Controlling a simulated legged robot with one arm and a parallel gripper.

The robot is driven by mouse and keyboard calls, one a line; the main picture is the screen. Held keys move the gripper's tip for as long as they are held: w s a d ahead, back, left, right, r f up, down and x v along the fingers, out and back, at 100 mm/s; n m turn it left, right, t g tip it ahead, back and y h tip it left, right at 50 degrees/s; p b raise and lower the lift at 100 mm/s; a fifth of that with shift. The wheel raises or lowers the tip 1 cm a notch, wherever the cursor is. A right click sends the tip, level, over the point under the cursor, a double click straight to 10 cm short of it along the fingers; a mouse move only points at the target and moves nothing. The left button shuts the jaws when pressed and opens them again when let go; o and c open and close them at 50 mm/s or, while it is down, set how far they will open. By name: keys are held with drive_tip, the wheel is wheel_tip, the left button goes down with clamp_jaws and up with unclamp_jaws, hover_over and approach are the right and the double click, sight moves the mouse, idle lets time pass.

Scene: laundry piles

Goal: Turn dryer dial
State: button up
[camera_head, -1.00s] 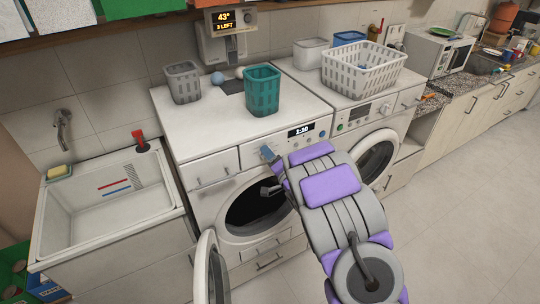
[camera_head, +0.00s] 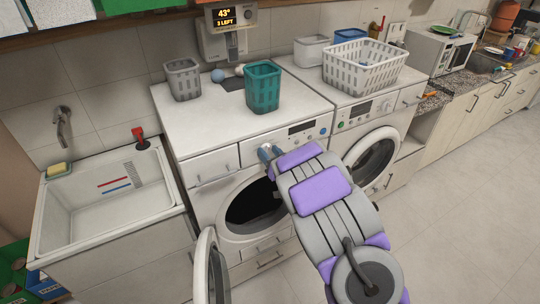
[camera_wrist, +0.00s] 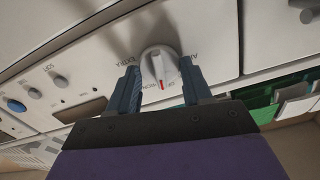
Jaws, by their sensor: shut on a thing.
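The dial (camera_wrist: 160,62) is a white knob with a red mark on the front panel of the left white machine (camera_head: 178,128). In the wrist view it stands between my two blue-grey fingers. My gripper (camera_wrist: 161,84) is shut on the dial, one finger on each side. In the head view my gripper (camera_head: 269,152) is at the panel's left part, and the fingers and arm hide the dial. The panel's display (camera_head: 300,128) looks dark, and a blue button (camera_head: 323,131) sits to its right.
The machine's round door (camera_head: 212,270) hangs open at the lower left. On top stand a grey basket (camera_head: 183,80) and a teal basket (camera_head: 262,88). A second machine (camera_head: 372,110) with a white laundry basket (camera_head: 363,66) is at right, a sink (camera_head: 110,200) at left. The right floor is clear.

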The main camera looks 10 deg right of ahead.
drive_tip(key=shift+s+f+n+b, duration=0.1)
drive_tip(key=shift+f+n+b, duration=0.2)
drive_tip(key=shift+n, duration=0.7)
drive_tip(key=o, duration=0.8)
drive_tip(key=shift+o, duration=1.1)
drive_tip(key=shift+r, duration=0.2)
